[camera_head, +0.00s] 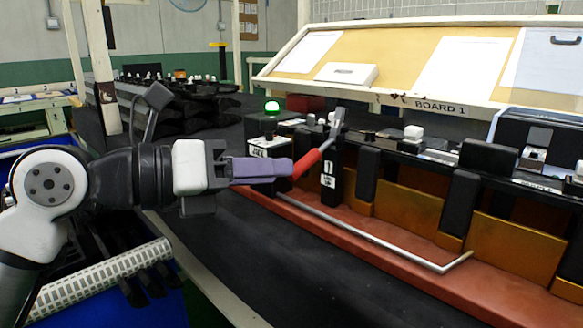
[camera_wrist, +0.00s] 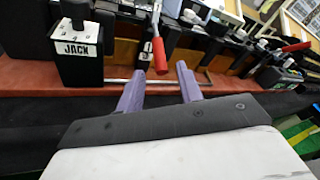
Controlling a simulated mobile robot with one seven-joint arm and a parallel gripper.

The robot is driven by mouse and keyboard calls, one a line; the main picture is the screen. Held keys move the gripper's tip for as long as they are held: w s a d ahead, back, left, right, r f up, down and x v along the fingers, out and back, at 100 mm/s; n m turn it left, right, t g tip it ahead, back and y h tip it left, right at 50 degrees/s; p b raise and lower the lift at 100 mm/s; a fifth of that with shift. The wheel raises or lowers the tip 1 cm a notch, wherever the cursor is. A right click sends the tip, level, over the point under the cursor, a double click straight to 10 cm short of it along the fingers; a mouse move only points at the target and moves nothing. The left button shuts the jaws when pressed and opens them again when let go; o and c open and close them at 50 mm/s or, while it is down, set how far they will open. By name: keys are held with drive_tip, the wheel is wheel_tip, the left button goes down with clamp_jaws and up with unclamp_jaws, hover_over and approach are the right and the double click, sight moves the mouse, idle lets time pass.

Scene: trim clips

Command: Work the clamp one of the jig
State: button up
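The clamp with the red handle (camera_head: 307,163) stands on the jig's near side, beside a black block marked 1 (camera_head: 328,172). Its metal lever (camera_head: 338,122) rises from the handle up and to the right. My gripper (camera_head: 290,168) reaches in from the left with its purple fingers at the handle. In the wrist view my gripper (camera_wrist: 161,70) is open, fingers spread apart. The red handle (camera_wrist: 159,56) lies between and just beyond the fingertips, hanging toward me. I see gaps on both sides of it there; contact is not visible.
A black box labelled JACK (camera_wrist: 78,62) stands left of the handle. A bent metal rod (camera_head: 370,236) runs along the red jig base (camera_head: 400,268). Another red handle (camera_wrist: 297,47) shows at right in the wrist view. The dark bench front is clear.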

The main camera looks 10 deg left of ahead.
drive_tip(key=v, duration=0.8)
drive_tip(key=shift+s+a, duration=0.25)
drive_tip(key=shift+r, duration=0.1)
